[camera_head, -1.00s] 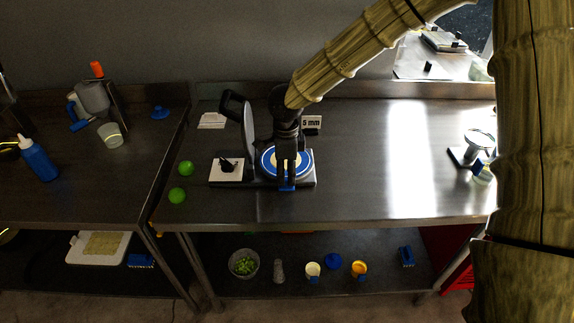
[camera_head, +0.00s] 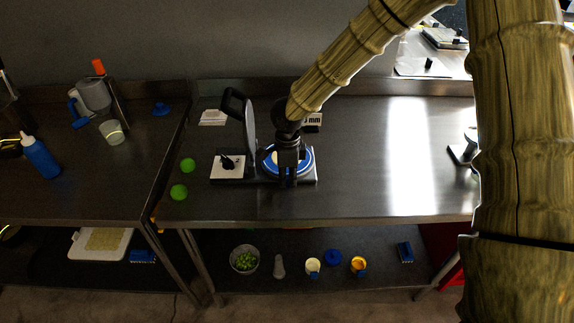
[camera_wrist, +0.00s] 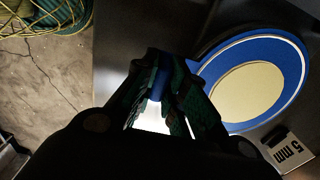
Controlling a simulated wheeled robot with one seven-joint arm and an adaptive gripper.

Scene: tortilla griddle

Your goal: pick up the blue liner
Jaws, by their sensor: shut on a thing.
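The blue liner (camera_head: 304,168) is a round blue sheet with a pale ring near its rim, lying on the base of the open press. A pale tortilla disc lies on its middle, and my arm partly hides both in the head view. In the wrist view the liner (camera_wrist: 284,52) and the tortilla disc (camera_wrist: 246,92) show at the right. My gripper (camera_head: 287,182) is at the front edge of the press. In the wrist view my gripper (camera_wrist: 160,88) is shut on a small blue piece, seemingly the liner's edge tab. Any gap under the liner cannot be made out.
The press's raised lid (camera_head: 250,128) stands just left of the liner. A "5 mm" block (camera_head: 313,121) is behind the press. The steel counter (camera_head: 370,170) is clear to the right.

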